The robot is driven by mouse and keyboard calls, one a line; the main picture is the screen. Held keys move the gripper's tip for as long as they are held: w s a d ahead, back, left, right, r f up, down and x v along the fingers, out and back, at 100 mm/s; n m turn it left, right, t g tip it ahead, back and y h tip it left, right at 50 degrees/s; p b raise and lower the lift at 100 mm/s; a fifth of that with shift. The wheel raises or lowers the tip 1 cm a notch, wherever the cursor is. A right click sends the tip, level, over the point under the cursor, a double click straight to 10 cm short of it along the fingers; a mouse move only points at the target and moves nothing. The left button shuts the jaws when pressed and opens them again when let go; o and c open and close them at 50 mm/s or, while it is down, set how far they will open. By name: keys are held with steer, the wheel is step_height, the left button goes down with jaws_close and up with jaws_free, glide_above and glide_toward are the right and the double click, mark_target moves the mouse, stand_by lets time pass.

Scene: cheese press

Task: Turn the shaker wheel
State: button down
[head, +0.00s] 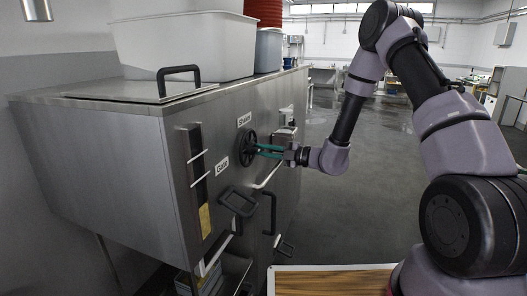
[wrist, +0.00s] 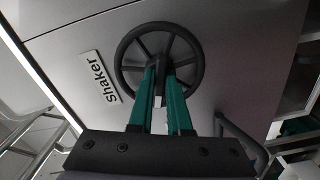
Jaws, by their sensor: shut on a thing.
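The shaker wheel (head: 248,146) is a black spoked handwheel on the front of the steel machine, beside a white "Shaker" label (head: 244,119). In the wrist view the wheel (wrist: 122,55) shows almost whole, with the "shaker" label (wrist: 100,77) to its left. My gripper (head: 258,151) reaches the wheel from the right with its green fingers. In the wrist view the fingers (wrist: 160,88) overlap the wheel's lower part and are shut on a piece of it; the exact contact is partly hidden by the fingers.
The steel machine (head: 110,150) carries a white tub (head: 180,45) and a lid with a black handle (head: 178,72). A "Gate" label (head: 222,166), a black square handle (head: 238,201) and a vertical slot with white bars (head: 198,165) are near the wheel. Open floor (head: 350,215) lies to the right.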

stand_by(0.4)
steer(key=c, duration=0.9)
jaws_free()
steer(key=shift+o, duration=0.2)
steer(key=shift+d, duration=0.1)
steer(key=v, duration=1)
steer(key=shift+d, duration=0.35)
steer(key=shift+s, duration=0.2)
